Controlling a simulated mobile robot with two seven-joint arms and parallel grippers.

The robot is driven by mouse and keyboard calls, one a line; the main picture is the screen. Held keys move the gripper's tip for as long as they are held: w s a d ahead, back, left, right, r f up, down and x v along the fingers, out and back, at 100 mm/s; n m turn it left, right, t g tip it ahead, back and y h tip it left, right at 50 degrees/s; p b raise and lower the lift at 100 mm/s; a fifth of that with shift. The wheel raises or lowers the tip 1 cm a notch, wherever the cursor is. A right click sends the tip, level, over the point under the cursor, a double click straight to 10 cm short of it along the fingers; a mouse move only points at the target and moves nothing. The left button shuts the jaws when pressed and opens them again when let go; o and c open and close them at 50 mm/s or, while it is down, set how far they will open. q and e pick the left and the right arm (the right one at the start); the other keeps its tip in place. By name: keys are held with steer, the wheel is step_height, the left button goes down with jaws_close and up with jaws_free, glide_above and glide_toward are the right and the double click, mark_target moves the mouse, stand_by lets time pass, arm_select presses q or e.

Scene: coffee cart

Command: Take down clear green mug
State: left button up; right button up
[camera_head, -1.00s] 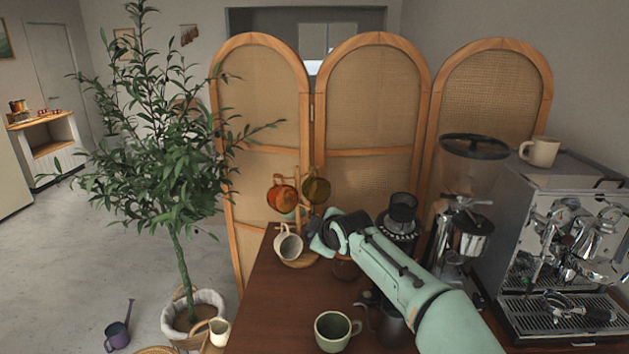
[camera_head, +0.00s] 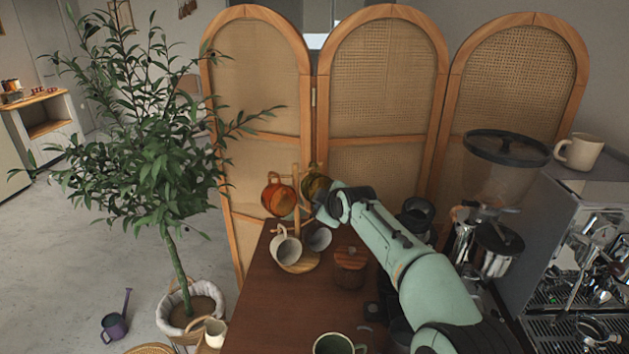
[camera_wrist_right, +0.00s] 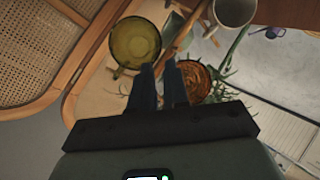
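The clear green mug (camera_head: 314,186) hangs on the wooden mug tree (camera_head: 296,226), at its upper right; it is partly hidden behind my right gripper. In the right wrist view the olive-green see-through mug (camera_wrist_right: 136,42) is just beyond the fingertips, slightly left. My right gripper (camera_head: 322,208) is close to the mug in the head view. In the right wrist view my right gripper (camera_wrist_right: 160,68) has its fingers apart with a narrow gap and nothing visibly held. I cannot tell whether a fingertip touches the mug. My left gripper is not in view.
An amber mug (camera_head: 280,198) and a white mug (camera_head: 286,246) hang close by. A wooden jar (camera_head: 350,268) stands right of the tree. A pale green mug (camera_head: 334,345) is at the table front. Rattan screen (camera_head: 383,85) behind; grinder and espresso machine (camera_head: 580,260) right.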

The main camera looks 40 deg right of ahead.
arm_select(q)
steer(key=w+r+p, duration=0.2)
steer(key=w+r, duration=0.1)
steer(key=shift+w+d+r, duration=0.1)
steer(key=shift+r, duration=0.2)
arm_select(e)
steer(key=x, duration=1)
steer(key=shift+d, duration=0.35)
steer(key=shift+f, duration=0.1)
jaws_close()
